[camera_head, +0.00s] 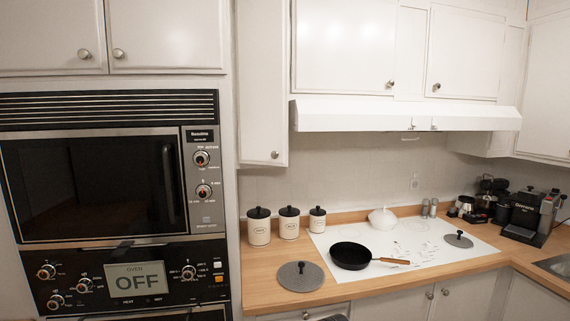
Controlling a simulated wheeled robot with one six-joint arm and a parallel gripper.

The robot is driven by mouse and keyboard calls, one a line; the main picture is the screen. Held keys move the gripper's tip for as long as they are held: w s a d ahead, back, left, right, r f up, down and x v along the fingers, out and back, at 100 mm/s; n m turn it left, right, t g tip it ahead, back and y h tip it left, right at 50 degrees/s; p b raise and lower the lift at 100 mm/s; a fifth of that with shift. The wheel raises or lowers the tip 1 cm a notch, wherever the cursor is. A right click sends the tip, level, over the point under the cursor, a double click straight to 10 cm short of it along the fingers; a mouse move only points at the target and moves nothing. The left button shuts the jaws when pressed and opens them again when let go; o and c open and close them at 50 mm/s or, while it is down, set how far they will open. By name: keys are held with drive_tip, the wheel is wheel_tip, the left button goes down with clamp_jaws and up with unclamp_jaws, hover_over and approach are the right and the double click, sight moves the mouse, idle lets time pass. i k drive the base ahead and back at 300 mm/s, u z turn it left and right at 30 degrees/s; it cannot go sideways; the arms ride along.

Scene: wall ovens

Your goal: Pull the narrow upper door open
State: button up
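The narrow upper door (262,80) is a tall white cabinet door between the oven tower and the range hood. It looks shut, flush with its cabinet. Its small round metal knob (275,155) sits near the lower right corner. My gripper cannot be made out in the head view, and nothing is seen touching the door or the knob.
The oven tower (115,170) stands left of the door. A white range hood (400,115) juts out to its right. Below are several lidded canisters (289,224), a black pan (350,256) and a grey round lid (300,276). Space directly below the knob is clear above the canisters.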

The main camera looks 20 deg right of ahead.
sight(262, 26)
drive_tip(key=u, duration=0.8)
drive_tip(key=i, duration=1)
drive_tip(key=z, duration=0.35)
